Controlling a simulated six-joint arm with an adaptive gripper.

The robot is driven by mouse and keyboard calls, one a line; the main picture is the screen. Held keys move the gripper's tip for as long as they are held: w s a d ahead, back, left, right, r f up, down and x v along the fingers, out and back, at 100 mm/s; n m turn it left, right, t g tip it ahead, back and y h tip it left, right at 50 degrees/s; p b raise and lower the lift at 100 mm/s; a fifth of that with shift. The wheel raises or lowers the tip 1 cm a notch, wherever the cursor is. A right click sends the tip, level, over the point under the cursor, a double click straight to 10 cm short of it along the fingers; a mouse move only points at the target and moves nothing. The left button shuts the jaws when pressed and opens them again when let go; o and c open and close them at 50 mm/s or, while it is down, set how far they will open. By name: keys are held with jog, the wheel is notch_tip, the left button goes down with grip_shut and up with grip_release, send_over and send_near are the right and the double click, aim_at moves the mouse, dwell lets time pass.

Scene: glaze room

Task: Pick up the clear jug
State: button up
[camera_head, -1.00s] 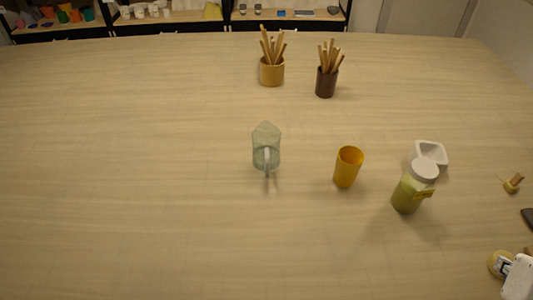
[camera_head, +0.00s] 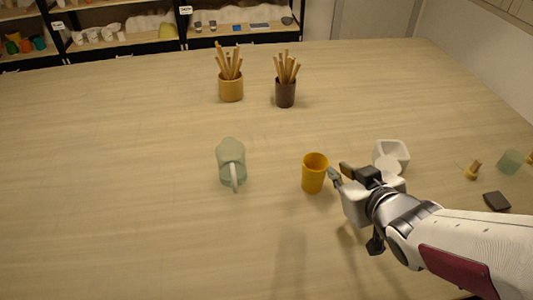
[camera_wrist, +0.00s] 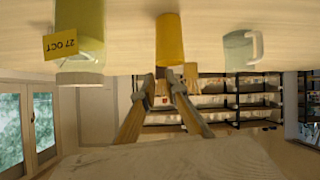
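The clear jug (camera_head: 230,160), pale grey-green glass, stands upright left of centre on the table, its handle towards the near side. It also shows upside down at the right of the wrist view (camera_wrist: 240,48). My gripper (camera_head: 340,172) is to the right of the jug, with the yellow cup (camera_head: 314,176) between them in the picture. The gripper is empty; the wrist view shows a gap between its two fingertips (camera_wrist: 160,80). My gripper hides most of the green jar in the head view; its body and "27 OCT" label show in the wrist view (camera_wrist: 80,30).
A white square dish (camera_head: 398,150) is beyond my gripper. Two pots of wooden tools, one tan (camera_head: 231,90) and one dark brown (camera_head: 285,95), stand farther back. A dark block (camera_head: 496,201) and green glass (camera_head: 511,161) lie at right. The table left of the jug is clear.

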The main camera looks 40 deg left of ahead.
jog(key=s+a+f+n+g+y, duration=0.25)
jog(key=s+a, duration=0.25)
jog(key=a, duration=0.3)
jog(key=n+g+y, duration=0.2)
jog(key=g, duration=0.1)
send_near(235, 190)
jog(key=shift+w+a+f, duration=0.1)
jog(key=shift+w+a, duration=0.2)
jog(key=shift+a, duration=0.25)
jog(key=shift+w+a+f, duration=0.1)
jog(key=shift+w+a, duration=0.15)
jog(key=shift+a, duration=0.35)
jog(key=shift+a, duration=0.1)
jog(key=shift+x, duration=1.15)
jog(key=shift+x, duration=2.65)
jog(key=shift+s+r, duration=0.1)
jog(key=shift+r, duration=0.05)
